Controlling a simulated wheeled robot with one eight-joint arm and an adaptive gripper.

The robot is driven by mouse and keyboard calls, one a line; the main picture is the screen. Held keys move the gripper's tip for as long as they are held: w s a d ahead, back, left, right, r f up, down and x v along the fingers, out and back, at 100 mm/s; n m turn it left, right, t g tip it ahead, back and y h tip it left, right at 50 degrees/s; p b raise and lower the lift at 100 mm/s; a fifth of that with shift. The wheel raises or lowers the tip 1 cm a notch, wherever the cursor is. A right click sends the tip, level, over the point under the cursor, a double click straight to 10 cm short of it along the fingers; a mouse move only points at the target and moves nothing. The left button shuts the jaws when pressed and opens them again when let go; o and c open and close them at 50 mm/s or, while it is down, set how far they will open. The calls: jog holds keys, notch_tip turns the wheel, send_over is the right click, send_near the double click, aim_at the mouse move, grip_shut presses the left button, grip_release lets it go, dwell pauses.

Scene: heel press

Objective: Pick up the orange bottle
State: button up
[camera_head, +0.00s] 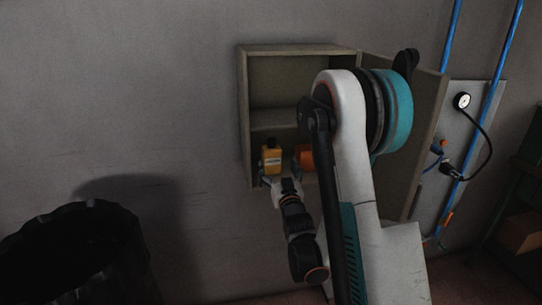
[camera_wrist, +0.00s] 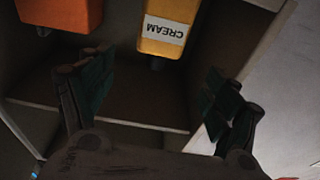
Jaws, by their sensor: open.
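The orange bottle (camera_head: 306,155) stands in the lower compartment of the open wall cabinet, partly hidden by my arm in the head view. In the wrist view the orange bottle (camera_wrist: 62,12) is at the top left, cut off by the frame edge. A yellow bottle (camera_head: 271,160) stands left of it in the head view; its CREAM label shows upside down on the yellow bottle (camera_wrist: 165,28) in the wrist view. My gripper (camera_wrist: 152,84) is open and empty, its fingers apart. The gripper (camera_head: 282,180) is at the cabinet's lower front, nearer the yellow bottle.
The cabinet (camera_head: 244,110) has side walls, a middle shelf (camera_head: 272,119) and an open door (camera_head: 430,130) on the right, beside my arm. A gauge (camera_head: 462,101) and blue pipes (camera_head: 507,50) are farther right. A black bin (camera_head: 75,245) stands at the lower left.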

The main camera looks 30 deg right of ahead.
aim_at(271, 147)
jog(key=x, duration=0.5)
jog(key=shift+w+d, duration=0.1)
jog(key=shift+w, duration=0.2)
jog(key=shift+b+x, duration=0.8)
jog(key=shift+x, duration=2.2)
jog(key=shift+r, duration=0.1)
jog(key=c, duration=1.3)
